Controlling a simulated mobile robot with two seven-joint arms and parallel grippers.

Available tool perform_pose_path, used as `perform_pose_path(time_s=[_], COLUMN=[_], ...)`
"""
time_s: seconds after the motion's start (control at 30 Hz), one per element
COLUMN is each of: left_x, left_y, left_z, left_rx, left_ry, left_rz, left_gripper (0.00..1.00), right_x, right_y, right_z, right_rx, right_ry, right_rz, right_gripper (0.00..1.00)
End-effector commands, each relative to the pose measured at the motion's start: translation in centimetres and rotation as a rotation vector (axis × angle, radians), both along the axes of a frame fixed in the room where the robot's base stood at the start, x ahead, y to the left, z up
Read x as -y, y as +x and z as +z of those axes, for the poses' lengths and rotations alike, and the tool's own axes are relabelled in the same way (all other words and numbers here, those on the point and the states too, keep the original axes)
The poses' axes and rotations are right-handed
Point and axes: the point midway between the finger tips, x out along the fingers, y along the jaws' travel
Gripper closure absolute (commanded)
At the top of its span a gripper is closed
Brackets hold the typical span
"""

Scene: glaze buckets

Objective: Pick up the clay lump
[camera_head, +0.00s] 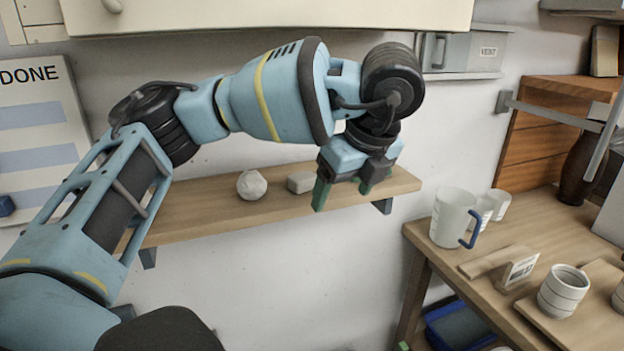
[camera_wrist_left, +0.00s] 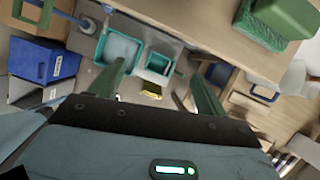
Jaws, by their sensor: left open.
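A pale, roundish lump (camera_head: 252,185), which looks like the clay lump, sits on the wooden wall shelf (camera_head: 205,212). A smaller pale block (camera_head: 300,182) lies to its right, close to my left gripper. My left gripper (camera_head: 343,190) is open, with green fingers pointing down at the shelf's right part, to the right of both pale things. In the left wrist view its fingers (camera_wrist_left: 158,70) stand apart with nothing held between them. I cannot make out the lump in that view. My right gripper is not in view.
A wooden table at the right holds a white mug with a blue handle (camera_head: 452,218), smaller cups and a striped cup (camera_head: 563,291). A cabinet (camera_head: 270,15) hangs above my arm. The wrist view shows blue bins (camera_wrist_left: 45,60) and teal containers (camera_wrist_left: 120,48).

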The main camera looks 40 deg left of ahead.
Motion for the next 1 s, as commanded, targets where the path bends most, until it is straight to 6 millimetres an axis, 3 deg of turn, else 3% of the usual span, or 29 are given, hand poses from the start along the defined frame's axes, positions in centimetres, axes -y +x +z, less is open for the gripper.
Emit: perform_pose_path(time_s=[0.23, 0.63, 1.0], left_x=[-1.1, -7.2, -8.4], left_y=[0.3, 2.1, 2.6], left_z=[-0.1, 0.0, 0.0], left_rx=[-0.001, -0.001, -0.001], left_ry=[-0.002, -0.003, -0.002], left_rz=[0.004, 0.001, -0.001], left_gripper=[0.24, 0.24, 0.24], right_x=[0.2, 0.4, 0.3], right_y=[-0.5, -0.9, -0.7], right_z=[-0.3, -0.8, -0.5], right_rx=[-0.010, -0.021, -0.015], right_ry=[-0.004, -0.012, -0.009], right_rz=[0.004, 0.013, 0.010], right_gripper=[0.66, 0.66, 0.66])
